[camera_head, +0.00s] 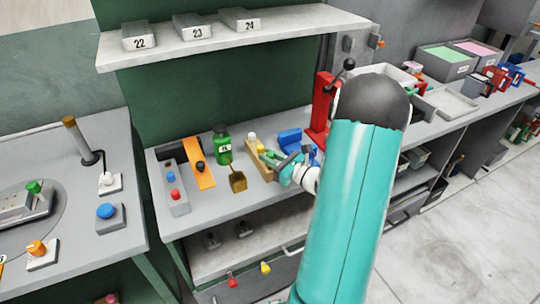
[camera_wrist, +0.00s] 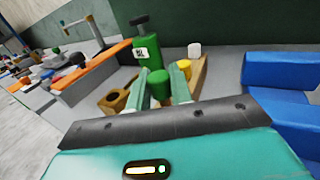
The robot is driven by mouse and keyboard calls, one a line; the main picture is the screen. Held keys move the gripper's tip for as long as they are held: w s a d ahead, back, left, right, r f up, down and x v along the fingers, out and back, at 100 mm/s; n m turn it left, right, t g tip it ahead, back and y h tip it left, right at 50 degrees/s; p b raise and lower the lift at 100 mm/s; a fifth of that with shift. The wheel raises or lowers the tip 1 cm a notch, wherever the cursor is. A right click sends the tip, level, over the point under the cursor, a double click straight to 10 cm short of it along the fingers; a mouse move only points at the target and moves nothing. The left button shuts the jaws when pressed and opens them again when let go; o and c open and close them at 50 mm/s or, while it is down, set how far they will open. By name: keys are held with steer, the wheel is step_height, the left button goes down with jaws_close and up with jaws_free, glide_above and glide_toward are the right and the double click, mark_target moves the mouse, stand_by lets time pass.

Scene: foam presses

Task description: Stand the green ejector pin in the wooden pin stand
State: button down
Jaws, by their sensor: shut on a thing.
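The green ejector pin (camera_wrist: 159,86) is between the two fingers of my gripper (camera_wrist: 160,90) in the wrist view, its round green head up. The gripper is shut on it. The wooden pin stand (camera_wrist: 199,78) is just behind the fingers. It holds a yellow pin (camera_wrist: 184,69) and a white pin (camera_wrist: 194,50). In the head view the stand (camera_head: 258,162) lies on the grey bench, and my gripper (camera_head: 276,163) is at its near right side. The fingers hide the lower pin and part of the stand, so I cannot tell whether the pin touches the stand.
A green bottle (camera_head: 222,146) and a small wooden pot (camera_head: 238,182) stand left of the stand. A blue block (camera_head: 289,138) is close on its right, with a red press (camera_head: 321,108) behind. An orange piece (camera_head: 199,165) lies further left. A shelf (camera_head: 290,28) overhangs the back.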

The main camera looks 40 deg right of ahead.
steer(key=shift+f, duration=1.35)
steer(key=c, duration=1.2)
jaws_free()
steer(key=shift+o, duration=0.2)
steer(key=s+d, duration=0.2)
steer(key=s, duration=1.1)
steer(key=shift+s+d, duration=0.15)
steer(key=shift+s, duration=0.15)
steer(key=shift+r, duration=0.1)
